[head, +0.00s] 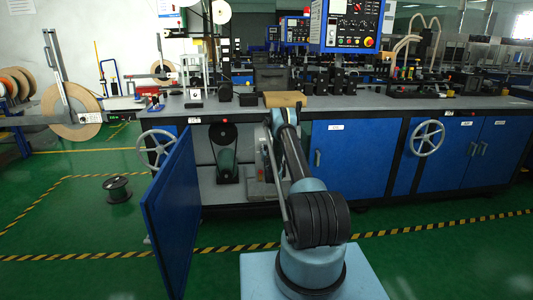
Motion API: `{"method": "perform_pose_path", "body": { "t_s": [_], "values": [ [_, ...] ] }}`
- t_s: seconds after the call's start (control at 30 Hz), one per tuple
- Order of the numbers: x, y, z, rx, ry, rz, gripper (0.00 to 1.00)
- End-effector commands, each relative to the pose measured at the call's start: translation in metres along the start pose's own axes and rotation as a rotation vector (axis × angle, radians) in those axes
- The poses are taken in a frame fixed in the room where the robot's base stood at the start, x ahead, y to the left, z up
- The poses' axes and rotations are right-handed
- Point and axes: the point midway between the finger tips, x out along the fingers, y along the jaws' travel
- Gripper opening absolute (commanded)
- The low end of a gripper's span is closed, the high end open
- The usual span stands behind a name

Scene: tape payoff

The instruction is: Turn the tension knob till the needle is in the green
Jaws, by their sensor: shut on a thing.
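The large payoff reel (70,111) of tan tape hangs on an upright metal arm at the far left of the head view. A small black-and-white unit (195,93) stands on the bench left of the middle. It is too small to tell whether it is the tension gauge. I cannot make out the tension knob, the needle or a green zone. My arm reaches forward to the bench front at the middle. My gripper is not visible at its far end, so I cannot see what it touches.
The blue bench (361,160) crosses the view. Its cabinet door (170,215) stands open toward me, left of my arm. A dark spool (117,189) is on the green floor. Handwheels (427,138) stick out in front.

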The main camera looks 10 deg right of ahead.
Motion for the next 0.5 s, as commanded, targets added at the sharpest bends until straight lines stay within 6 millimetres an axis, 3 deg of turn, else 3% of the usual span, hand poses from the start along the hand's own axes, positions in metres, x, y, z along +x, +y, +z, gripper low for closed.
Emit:
{"method": "perform_pose_path", "body": {
  "t_s": [0.5],
  "values": [
    [-0.0004,-0.0002,0.0006,-0.276,-0.001,-0.001,0.12]
  ]
}}
